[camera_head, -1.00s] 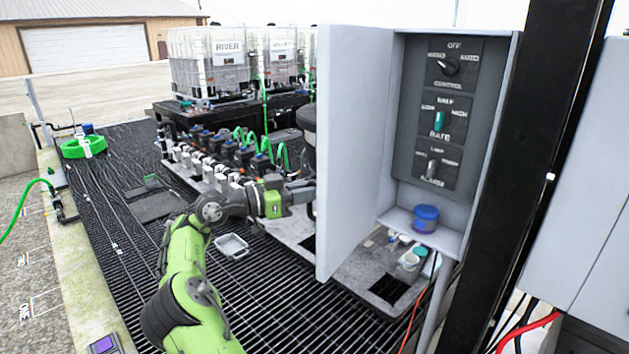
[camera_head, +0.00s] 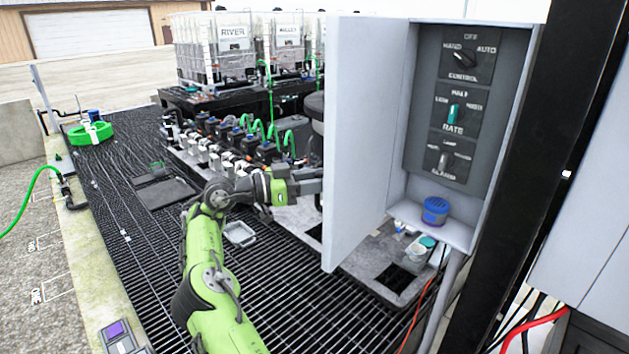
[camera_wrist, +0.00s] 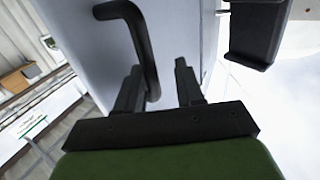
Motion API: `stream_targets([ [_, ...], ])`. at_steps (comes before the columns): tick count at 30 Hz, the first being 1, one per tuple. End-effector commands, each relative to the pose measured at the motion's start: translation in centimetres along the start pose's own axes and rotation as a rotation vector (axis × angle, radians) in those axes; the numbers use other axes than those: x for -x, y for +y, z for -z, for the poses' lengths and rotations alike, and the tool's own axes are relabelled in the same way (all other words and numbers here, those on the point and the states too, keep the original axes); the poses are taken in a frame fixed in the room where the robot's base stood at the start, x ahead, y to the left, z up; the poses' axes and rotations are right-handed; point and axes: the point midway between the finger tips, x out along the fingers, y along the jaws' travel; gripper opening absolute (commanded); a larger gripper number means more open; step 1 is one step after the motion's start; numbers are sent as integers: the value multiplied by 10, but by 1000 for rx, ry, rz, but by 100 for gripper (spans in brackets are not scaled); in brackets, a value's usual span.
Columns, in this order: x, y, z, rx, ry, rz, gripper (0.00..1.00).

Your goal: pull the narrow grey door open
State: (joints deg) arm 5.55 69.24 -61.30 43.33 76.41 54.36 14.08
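The narrow grey door (camera_head: 362,140) stands swung open at the left side of its grey cabinet (camera_head: 400,205), and the inside of the cabinet shows. In the head view my arm reaches behind the door's outer face, and the door hides my fingertips. In the wrist view the grey door face (camera_wrist: 85,40) fills the upper middle. Its black bar handle (camera_wrist: 140,40) runs down to the left finger, its lower end just inside that finger. My gripper (camera_wrist: 157,67) is open, with a clear gap between its fingers. I cannot tell whether a finger touches the handle.
A panel of knobs (camera_head: 448,110) and a blue-lidded jar (camera_head: 435,210) are inside the cabinet. A black post (camera_head: 535,180) stands at its right. A manifold with green hoses (camera_head: 235,140) lies behind my arm. Dark grating (camera_head: 290,310) in front is mostly clear.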

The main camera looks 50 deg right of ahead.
Motion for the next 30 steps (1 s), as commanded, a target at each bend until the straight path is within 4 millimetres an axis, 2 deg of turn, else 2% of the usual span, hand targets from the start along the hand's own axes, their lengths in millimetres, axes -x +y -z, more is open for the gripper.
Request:
stream_targets([
  [1,-1,1,6,-7,13,0,35],
  [10,1,1,6,-8,14,1,35],
  [14,14,0,6,-7,17,4,35],
  [23,75,-2,2,-1,11,9,35],
  [30,135,-2,0,0,6,3,35],
])
